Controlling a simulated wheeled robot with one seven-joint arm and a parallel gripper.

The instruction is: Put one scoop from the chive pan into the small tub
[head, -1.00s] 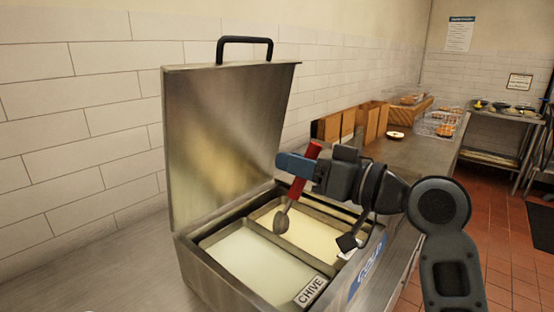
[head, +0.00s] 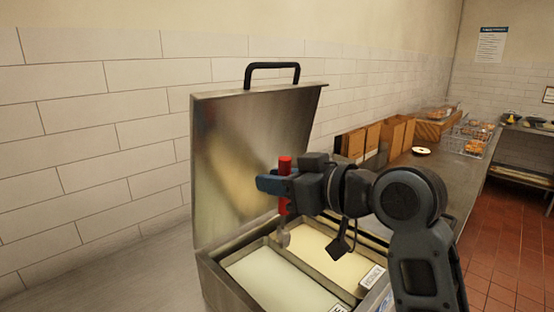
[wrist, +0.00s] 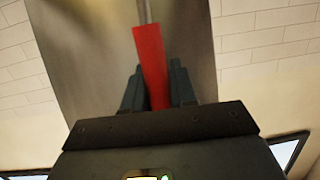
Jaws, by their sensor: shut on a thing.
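My gripper (head: 276,186) is shut on the red handle of a scoop (head: 285,168), which hangs nearly upright with its grey head (head: 284,238) low. The red handle (wrist: 152,65) also shows between the two dark fingers in the wrist view. The chive pan (head: 270,285) is the nearer pan, with pale greenish-white contents, in the open steel chest. The scoop's head appears over the pans near the divider; I cannot tell whether it touches anything or is loaded. I cannot pick out the small tub.
The chest's raised steel lid (head: 240,165) stands behind my gripper. A second pan with cream contents (head: 330,262) lies beyond the divider. Brown boxes (head: 395,135) and a bagel (head: 421,150) are on the counter to the right. Bare counter (head: 130,275) lies to the left.

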